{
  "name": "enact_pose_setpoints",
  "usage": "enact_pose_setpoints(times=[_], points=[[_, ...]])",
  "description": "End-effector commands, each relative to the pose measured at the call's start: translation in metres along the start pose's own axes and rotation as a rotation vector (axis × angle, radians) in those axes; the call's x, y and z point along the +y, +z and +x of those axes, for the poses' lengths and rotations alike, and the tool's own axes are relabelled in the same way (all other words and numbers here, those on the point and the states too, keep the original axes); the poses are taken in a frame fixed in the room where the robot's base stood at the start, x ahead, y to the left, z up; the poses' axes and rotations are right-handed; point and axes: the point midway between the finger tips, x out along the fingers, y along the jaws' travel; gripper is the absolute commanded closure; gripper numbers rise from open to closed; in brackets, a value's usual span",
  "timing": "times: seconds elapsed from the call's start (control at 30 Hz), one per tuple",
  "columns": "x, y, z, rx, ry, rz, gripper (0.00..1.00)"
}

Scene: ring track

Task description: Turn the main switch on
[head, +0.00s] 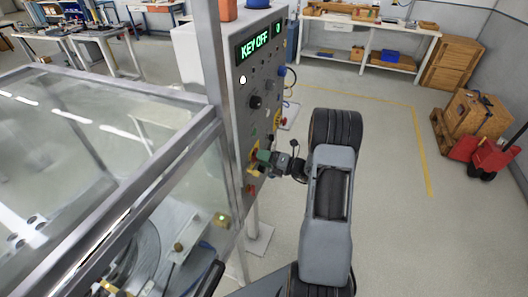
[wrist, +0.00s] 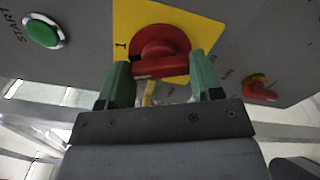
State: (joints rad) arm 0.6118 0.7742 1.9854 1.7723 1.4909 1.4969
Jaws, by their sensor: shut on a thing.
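The main switch (wrist: 161,50) is a red rotary knob on a yellow plate (wrist: 205,28), with a mark like "I" at its left. Its handle bar lies across the picture in the wrist view. My gripper (wrist: 162,78) has a green finger at each end of the bar and is shut on it. In the head view my gripper (head: 266,156) reaches the grey control panel (head: 240,110) from the right and hides most of the switch; some of the yellow plate (head: 252,157) shows. The panel's display (head: 258,42) reads "KEY OFF" in green.
A green START button (wrist: 43,33) is left of the switch, and a smaller red knob on yellow (wrist: 258,88) is to its right. A glass-walled metal enclosure (head: 140,150) stands left of the panel. The floor (head: 390,180) to the right is clear.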

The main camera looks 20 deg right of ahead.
Motion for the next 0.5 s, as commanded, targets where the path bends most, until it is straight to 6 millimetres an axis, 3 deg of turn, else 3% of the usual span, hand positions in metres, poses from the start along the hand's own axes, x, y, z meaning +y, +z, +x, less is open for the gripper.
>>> enact_pose_setpoints(times=[0.5], points=[[0.0008,0.0001,-0.0001,0.001,-0.001,0.367,0.64]])
